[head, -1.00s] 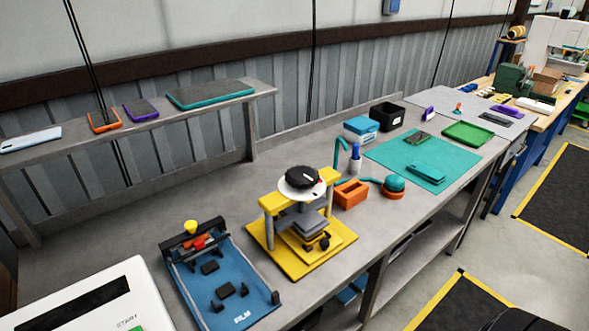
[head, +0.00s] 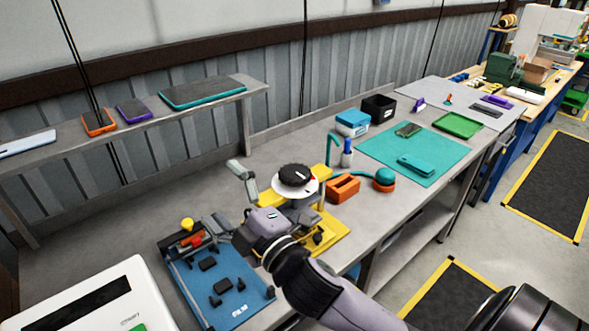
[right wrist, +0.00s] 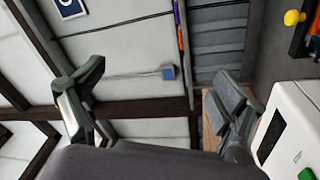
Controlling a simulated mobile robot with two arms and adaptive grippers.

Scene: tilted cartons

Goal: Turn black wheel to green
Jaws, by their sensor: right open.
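The black wheel (head: 293,174) sits on a white disc (head: 288,191) on top of the yellow press (head: 335,240). A small red mark shows at the disc's right side; I see no green on it. My right gripper (head: 222,197) is open and empty, in front and left of the wheel in the head view, its fingers pointing left. Its wrist hides part of the press. I cannot tell whether it touches the press. The right wrist view shows the two spread fingers (right wrist: 160,75) with nothing between them. My left gripper is not in view.
A blue film fixture (head: 225,290) lies left of the press, below my right gripper. A white machine (head: 95,300) stands at the front left. An orange box (head: 343,189) and a teal mat (head: 400,150) lie to the right. A shelf with phones (head: 200,93) runs behind.

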